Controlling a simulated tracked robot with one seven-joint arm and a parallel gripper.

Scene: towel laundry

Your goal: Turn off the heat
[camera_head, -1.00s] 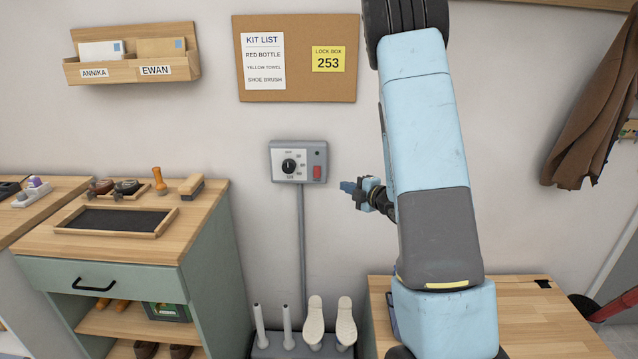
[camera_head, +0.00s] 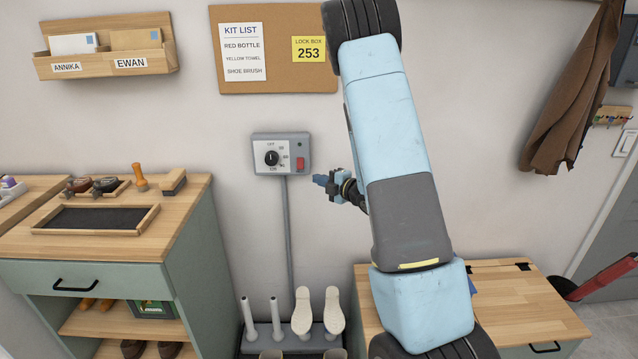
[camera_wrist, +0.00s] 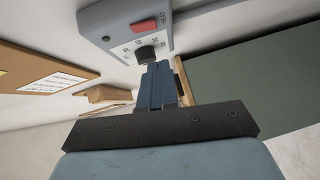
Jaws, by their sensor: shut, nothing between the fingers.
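The heat control is a grey wall box (camera_head: 281,153) with a black round dial (camera_head: 271,158) and a red switch (camera_head: 300,163). Numbers and the word OFF ring the dial; the pointer's exact setting is too small to read. My gripper (camera_head: 318,180) is shut and empty, just right of and slightly below the box, apart from it in the head view. In the wrist view my gripper (camera_wrist: 157,68) points toward the box (camera_wrist: 125,22), its fingertips overlapping the lower edge of the dial (camera_wrist: 146,53). Whether they touch cannot be told. The red switch (camera_wrist: 144,27) shows beyond.
A pipe (camera_head: 289,240) runs down from the box to a boot rack (camera_head: 292,338) with white boots. A bench with brushes and a tray (camera_head: 95,233) stands left. A wooden-topped cabinet (camera_head: 530,310) stands right, below my arm.

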